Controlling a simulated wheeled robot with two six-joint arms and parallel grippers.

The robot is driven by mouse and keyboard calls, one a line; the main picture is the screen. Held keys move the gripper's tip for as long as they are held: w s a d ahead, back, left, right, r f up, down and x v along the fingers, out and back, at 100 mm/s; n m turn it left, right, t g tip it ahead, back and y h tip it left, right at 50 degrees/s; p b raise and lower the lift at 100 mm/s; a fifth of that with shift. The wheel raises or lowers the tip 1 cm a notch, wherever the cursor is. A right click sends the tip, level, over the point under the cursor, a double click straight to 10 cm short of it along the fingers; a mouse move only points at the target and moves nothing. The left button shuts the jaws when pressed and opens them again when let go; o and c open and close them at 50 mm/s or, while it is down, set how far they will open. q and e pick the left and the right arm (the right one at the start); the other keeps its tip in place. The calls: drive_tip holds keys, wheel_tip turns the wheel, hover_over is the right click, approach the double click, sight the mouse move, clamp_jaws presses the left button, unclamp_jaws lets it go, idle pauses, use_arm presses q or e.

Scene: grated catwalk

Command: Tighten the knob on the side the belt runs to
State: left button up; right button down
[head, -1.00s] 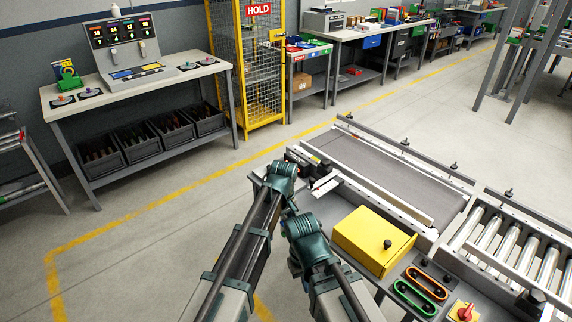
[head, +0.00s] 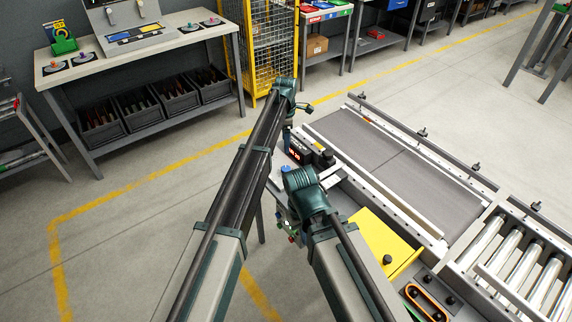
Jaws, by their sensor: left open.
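The belt conveyor has a wide grey belt (head: 355,142) with a dark seam across it, between metal side rails. A black knob (head: 327,158) stands at its near left corner, beside a small black box with a red lit display (head: 296,153). More small dark knobs sit along the far rail, one near the middle (head: 422,134). My left gripper (head: 288,134) is open and empty, hanging just left of the conveyor's end, apart from the knob. My right arm reaches to the conveyor's near side; its gripper (head: 290,230) is mostly hidden, and its jaws cannot be made out.
A yellow cover with a black knob (head: 387,260) lies right of my right arm. Near it is an orange-rimmed handle (head: 426,300). Metal rollers (head: 515,262) continue at right. A workbench (head: 140,52) with bins and a yellow cage (head: 262,45) stand behind.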

sight(286, 168)
use_arm(q)
wheel_tip(286, 168, down, 14)
drive_tip(key=b, duration=1.3)
drive_tip(key=shift+r, duration=0.1)
drive_tip(key=shift+r, duration=0.1)
clamp_jaws()
